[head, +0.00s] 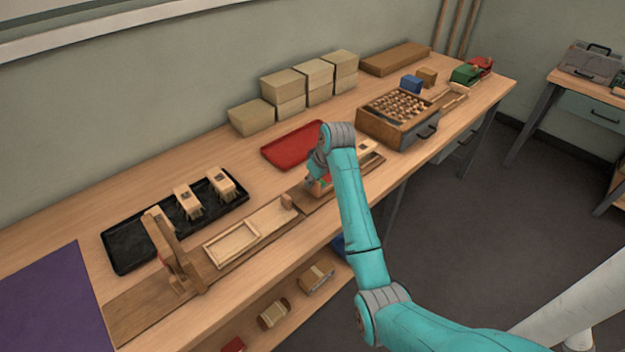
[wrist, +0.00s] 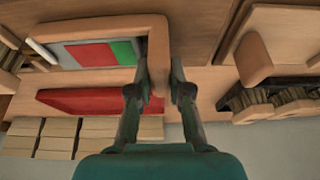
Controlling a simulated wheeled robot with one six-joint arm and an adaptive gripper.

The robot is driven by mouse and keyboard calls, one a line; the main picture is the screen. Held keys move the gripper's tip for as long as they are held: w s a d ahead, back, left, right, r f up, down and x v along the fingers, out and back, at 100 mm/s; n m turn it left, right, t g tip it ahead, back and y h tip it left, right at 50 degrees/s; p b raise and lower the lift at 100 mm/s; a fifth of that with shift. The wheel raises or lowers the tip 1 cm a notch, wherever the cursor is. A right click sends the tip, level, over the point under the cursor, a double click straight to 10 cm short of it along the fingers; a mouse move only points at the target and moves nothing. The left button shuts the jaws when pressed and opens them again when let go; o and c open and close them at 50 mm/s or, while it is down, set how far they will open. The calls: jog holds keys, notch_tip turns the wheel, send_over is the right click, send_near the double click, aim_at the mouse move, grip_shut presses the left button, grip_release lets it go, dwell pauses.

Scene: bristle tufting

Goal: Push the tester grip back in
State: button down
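The tester shows in the wrist view as a wooden frame (wrist: 95,27) around a panel (wrist: 90,53) with red, green and grey fields. A wooden bar at its side, which looks like the tester grip (wrist: 158,45), stands between my fingers. My gripper (wrist: 160,72) is closed on this bar, with a finger against each side and hardly any gap showing. In the head view my gripper (head: 317,182) is low over the wooden base along the bench front. My arm hides most of the tester there.
A small wooden block (head: 287,201) stands just left of my gripper, at the end of a pale tray (head: 232,245). A red tray (head: 296,143) lies behind. A black tray (head: 122,250) with brush blocks and a wooden lever stand (head: 172,250) are left. A bristle box (head: 384,132) stands right.

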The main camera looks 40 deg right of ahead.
jog(key=shift+d, duration=0.25)
jog(key=c, duration=1.1)
grip_release()
jog(key=shift+r, duration=0.1)
jog(key=v, duration=0.7)
jog(key=shift+s+r, duration=0.1)
jog(key=shift+s, duration=0.05)
